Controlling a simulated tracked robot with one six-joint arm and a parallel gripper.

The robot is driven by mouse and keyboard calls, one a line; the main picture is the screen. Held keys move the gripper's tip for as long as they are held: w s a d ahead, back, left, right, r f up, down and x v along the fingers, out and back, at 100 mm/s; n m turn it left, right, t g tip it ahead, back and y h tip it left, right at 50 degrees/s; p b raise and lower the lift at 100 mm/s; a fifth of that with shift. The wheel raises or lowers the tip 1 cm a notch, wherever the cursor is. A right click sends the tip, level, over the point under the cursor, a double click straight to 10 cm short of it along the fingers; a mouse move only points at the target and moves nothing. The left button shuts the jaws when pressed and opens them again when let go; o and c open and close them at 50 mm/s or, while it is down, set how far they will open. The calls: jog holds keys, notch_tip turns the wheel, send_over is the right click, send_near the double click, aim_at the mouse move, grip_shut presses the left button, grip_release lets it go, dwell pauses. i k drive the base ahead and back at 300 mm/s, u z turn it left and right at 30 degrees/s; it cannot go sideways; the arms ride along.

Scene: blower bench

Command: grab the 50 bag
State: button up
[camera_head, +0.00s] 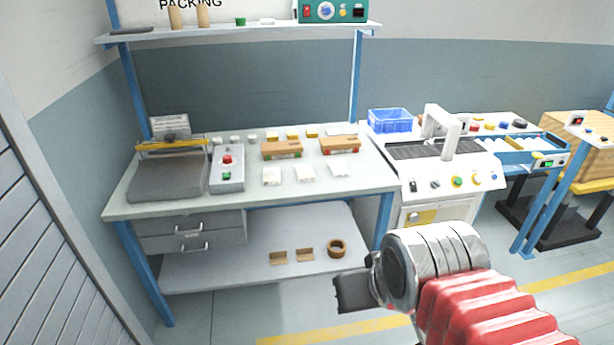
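Three small white bags or packets lie in a row near the front of the packing bench (376,180): a left one (271,176), a middle one (305,172) and a right one (337,169). Any numbers on them are too small to read, so I cannot tell which is the 50 bag. My gripper (352,293) is a dark shape at the end of my red and silver arm. It shows in front of and below the bench's right end, apart from the bags. Whether its fingers are open or shut does not show.
Behind the bags stand two brown boxes (281,151) (340,146) and small white and yellow pieces. A control box (227,174) and a grey plate device (166,180) are left. A blue crate (390,121) and a white machine (440,175) stand right.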

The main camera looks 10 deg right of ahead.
aim_at(304, 173)
jog(key=k, duration=0.9)
jog(key=u, duration=0.45)
jog(key=i, duration=2)
jog(key=z, duration=0.55)
jog(key=i, duration=0.55)
jog(key=z, duration=0.4)
